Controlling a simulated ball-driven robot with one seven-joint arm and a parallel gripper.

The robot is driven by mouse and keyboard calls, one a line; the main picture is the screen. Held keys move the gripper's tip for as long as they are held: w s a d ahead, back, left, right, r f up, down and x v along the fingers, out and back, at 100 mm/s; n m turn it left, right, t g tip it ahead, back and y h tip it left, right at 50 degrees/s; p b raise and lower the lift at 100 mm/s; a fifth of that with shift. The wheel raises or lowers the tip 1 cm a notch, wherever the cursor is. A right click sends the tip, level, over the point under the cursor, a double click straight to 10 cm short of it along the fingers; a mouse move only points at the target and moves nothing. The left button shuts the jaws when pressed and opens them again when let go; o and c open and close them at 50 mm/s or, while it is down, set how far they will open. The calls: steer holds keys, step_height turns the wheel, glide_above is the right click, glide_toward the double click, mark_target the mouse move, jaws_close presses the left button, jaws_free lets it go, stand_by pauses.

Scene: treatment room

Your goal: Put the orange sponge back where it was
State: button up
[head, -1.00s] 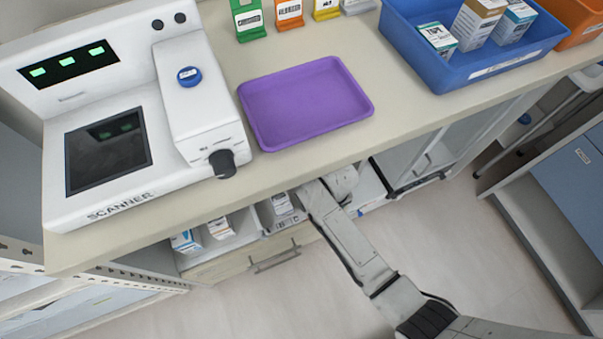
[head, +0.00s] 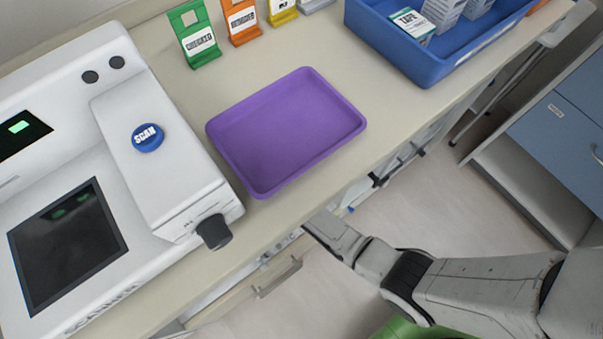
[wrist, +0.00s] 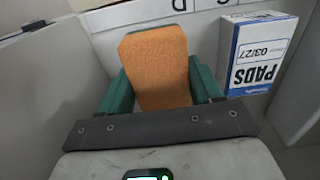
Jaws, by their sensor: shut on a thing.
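The orange sponge (wrist: 155,62) stands upright in the wrist view, between the two green fingers of my gripper (wrist: 160,82). My gripper is shut on it. The sponge is inside a pale-walled compartment, close to its back wall. I cannot tell whether its lower end touches the floor, because the gripper body hides it. In the head view my arm reaches in under the counter edge, and the counter hides the gripper and the sponge.
A white and blue PADS box (wrist: 258,52) stands just right of the sponge. Compartment walls are close on both sides. On the counter above are an empty purple tray (head: 285,130), a scanner (head: 165,165), a blue bin (head: 425,65) and a green stand (head: 195,40).

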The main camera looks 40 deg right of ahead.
steer(key=shift+f+b, duration=0.3)
steer(key=shift+f, duration=1.05)
steer(key=shift+f+b, duration=0.3)
steer(key=shift+f, duration=0.15)
steer(key=o, duration=1)
steer(key=shift+r, duration=0.15)
step_height(320, 180, up, 13)
steer(key=p, duration=0.4)
steer(key=shift+f, duration=0.2)
steer(key=shift+s, duration=0.1)
